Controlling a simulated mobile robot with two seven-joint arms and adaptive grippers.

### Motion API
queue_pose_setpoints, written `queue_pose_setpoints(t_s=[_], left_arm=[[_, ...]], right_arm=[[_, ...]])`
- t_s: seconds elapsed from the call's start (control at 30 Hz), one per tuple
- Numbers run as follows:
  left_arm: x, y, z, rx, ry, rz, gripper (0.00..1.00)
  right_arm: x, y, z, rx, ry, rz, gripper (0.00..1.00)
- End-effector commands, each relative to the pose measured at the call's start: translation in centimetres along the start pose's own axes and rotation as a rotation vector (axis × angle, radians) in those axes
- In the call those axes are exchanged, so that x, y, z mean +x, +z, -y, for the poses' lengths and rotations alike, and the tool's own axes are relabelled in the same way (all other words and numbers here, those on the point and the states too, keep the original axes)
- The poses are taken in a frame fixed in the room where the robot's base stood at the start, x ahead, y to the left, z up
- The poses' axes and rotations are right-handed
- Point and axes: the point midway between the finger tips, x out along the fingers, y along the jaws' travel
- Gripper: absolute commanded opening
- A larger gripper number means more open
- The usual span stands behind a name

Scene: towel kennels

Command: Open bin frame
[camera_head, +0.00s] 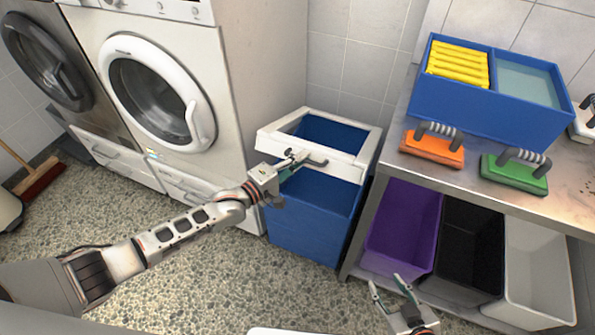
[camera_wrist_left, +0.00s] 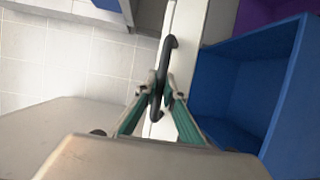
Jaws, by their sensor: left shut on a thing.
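The bin frame (camera_head: 345,165) is a white rectangular frame on top of a blue bin (camera_head: 306,215) that stands on the floor beside the washing machine. Its opening shows blue inside. My left gripper (camera_head: 292,163) is at the front of the frame, shut on the dark frame handle (camera_head: 316,162). In the left wrist view, the green-lined fingers (camera_wrist_left: 160,98) close around the black handle (camera_wrist_left: 168,50), with the white frame behind it and the blue bin to the right. My right gripper (camera_head: 390,288) is open and empty over the floor at the bottom right.
A steel table (camera_head: 480,190) at the right carries a blue two-part box (camera_head: 475,108), an orange brush (camera_head: 432,149) and a green brush (camera_head: 514,173). Purple, black and white bins sit below. Washing machines (camera_head: 155,90) stand left. The floor in front is clear.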

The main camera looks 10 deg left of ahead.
Motion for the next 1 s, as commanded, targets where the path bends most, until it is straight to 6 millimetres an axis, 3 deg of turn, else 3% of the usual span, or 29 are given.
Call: queue_pose_setpoints(t_s=[0.03, 0.1, 0.4, 1.0], left_arm=[[0.5, -0.1, -1.9, 0.004, 0.008, 0.001, 0.00], [0.9, -0.3, -3.0, 0.003, 0.007, 0.002, 0.00], [2.5, -1.0, -6.5, 0.004, 0.005, 0.001, 0.00], [3.1, -1.2, -7.5, 0.002, 0.004, 0.001, 0.00]], right_arm=[[-0.4, -0.8, -0.1, -0.001, 0.001, -0.004, 0.40], [-0.7, -1.5, -0.2, -0.002, 0.002, -0.008, 0.40], [-1.6, -3.8, -0.7, -0.006, 0.007, -0.025, 0.40], [-1.8, -4.0, -0.8, -0.007, 0.008, -0.022, 0.40]])
